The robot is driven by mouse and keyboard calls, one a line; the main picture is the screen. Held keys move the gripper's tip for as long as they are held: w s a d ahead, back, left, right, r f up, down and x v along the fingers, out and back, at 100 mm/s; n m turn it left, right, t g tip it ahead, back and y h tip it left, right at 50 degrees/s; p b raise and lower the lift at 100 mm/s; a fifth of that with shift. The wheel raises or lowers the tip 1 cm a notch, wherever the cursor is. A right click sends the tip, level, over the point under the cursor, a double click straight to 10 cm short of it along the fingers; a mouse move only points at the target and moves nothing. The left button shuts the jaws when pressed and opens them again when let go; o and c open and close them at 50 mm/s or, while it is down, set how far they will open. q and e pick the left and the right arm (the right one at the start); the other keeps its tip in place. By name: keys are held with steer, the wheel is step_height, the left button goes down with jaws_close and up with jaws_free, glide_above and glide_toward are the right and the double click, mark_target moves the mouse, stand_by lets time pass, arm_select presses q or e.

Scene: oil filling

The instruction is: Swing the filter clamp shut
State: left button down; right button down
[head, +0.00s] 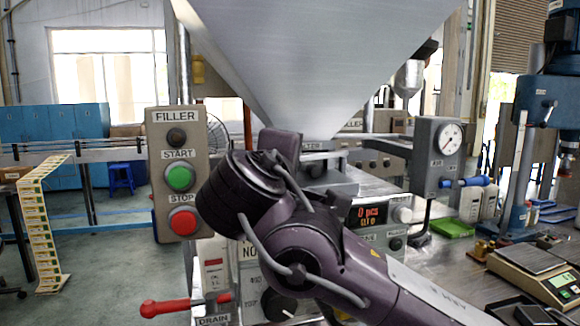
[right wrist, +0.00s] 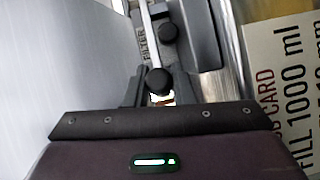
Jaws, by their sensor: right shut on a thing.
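In the right wrist view my right gripper (right wrist: 157,88) is shut on the near black knob (right wrist: 157,78) of the filter clamp. A second black knob (right wrist: 168,32) sits farther along, beside a pale bar (right wrist: 147,30) and a strip labelled FILTER (right wrist: 143,42). The dark body of my gripper covers the lower part of this view, so the clamp's hinge and latch cannot be made out. In the head view my right arm reaches in from the lower right under the large metal hopper (head: 325,60). It hides its own fingers and the clamp. My left gripper is not in view.
A FILLER control box (head: 178,150) with green and red buttons stands left of my arm. A red DRAIN lever (head: 165,307) is below it. A pressure gauge (head: 450,138) and a scale (head: 535,270) are at the right. A card (right wrist: 285,75) stands close right in the wrist view.

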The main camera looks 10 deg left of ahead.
steer(key=c, duration=1.3)
jaws_free()
steer(key=shift+o, duration=0.2)
steer(key=shift+f, duration=0.2)
steer(key=shift+a, duration=0.1)
